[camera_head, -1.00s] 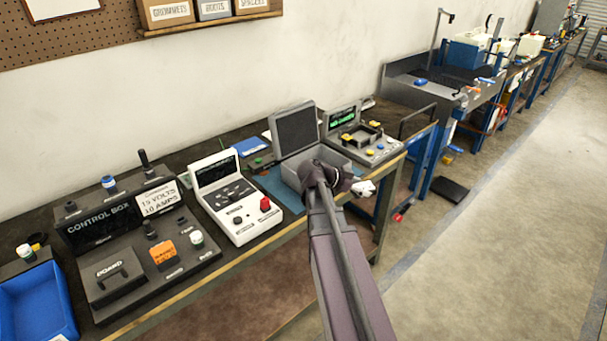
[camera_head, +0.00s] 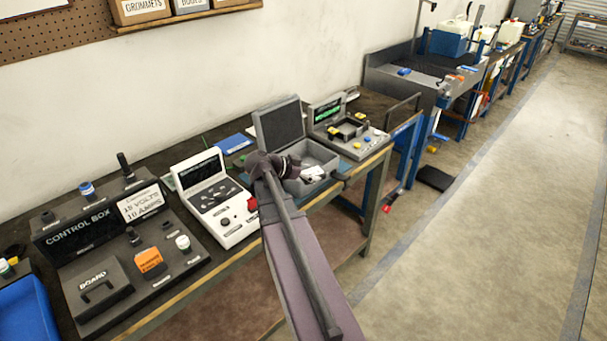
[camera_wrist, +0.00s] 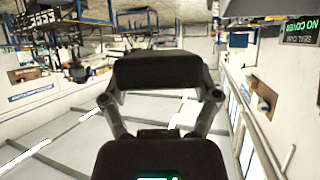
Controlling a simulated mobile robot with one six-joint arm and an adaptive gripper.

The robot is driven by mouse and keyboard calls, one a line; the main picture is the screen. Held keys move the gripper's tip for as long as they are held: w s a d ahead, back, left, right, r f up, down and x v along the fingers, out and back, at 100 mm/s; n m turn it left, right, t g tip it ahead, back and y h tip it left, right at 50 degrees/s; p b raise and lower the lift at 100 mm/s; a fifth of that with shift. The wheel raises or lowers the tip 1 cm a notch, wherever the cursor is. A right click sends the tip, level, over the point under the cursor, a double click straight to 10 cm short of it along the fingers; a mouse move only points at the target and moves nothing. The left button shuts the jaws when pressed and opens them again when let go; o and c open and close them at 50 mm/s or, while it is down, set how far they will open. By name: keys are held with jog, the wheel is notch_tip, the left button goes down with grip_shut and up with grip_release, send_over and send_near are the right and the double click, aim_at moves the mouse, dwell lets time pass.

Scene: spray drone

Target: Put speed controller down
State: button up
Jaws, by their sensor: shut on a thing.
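In the wrist view my gripper (camera_wrist: 159,88) has its two fingers at either side of a dark, rounded block (camera_wrist: 156,68), which appears to be the speed controller. It is shut on that block and holds it. In the head view my gripper end lies beyond my dark arm joint, at the open grey case (camera_head: 318,154) on the bench. A small white and dark shape shows there, over the case's tray; I cannot tell how much of it is gripper and how much the controller. I cannot tell whether it touches the case.
A tester with a green screen (camera_head: 327,111) stands right of the case, a white meter unit (camera_head: 215,196) left of it. The control box (camera_head: 82,225) and a blue tray (camera_head: 25,305) are further left. The floor to the right is clear.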

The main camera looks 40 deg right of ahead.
jog(key=w+d+r+n+t+p, duration=0.1)
jog(key=w+d+r+t+p, duration=0.1)
jog(key=w+d, duration=0.2)
jog(key=w+d+r+n+t+p, duration=0.1)
jog(key=w+d, duration=0.4)
jog(key=w, duration=0.6)
jog(key=shift+r+n+t+p, duration=0.4)
jog(key=shift+n, duration=0.4)
jog(key=shift+f, duration=0.15)
notch_tip(320, 180, down, 6)
jog(key=b, duration=0.6)
jog(key=shift+f+b, duration=1.9)
jog(key=shift+b, duration=0.15)
jog(key=shift+f+b, duration=0.6)
jog(key=o, duration=1)
